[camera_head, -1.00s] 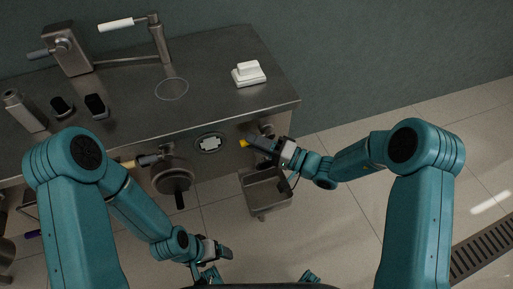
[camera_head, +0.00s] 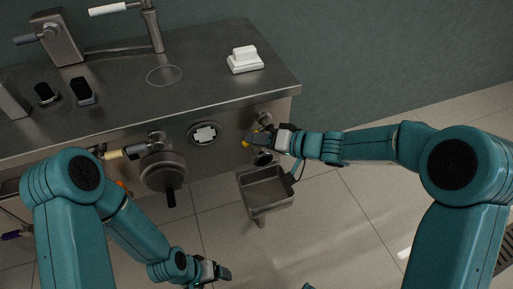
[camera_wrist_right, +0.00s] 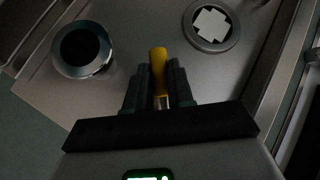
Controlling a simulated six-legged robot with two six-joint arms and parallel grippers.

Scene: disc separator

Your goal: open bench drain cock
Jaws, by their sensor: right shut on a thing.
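The drain cock's yellow handle (camera_head: 246,144) shows at the right end of the bench front, partly hidden by my right gripper (camera_head: 262,139). In the right wrist view the yellow handle (camera_wrist_right: 158,62) sits between the two dark fingers of my right gripper (camera_wrist_right: 158,85), which is shut on it. A round dark-mouthed metal fitting (camera_wrist_right: 82,50) is beside it in that view. My left gripper (camera_head: 217,271) hangs low in front of the bench, away from the cock; whether its jaws are open is unclear.
A metal basin (camera_head: 268,191) stands below the cock. A round plate with a white cross-like insert (camera_head: 204,133) is on the bench front to the left, then a round cover with a dark handle (camera_head: 163,172). A white block (camera_head: 245,61) lies on the bench top.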

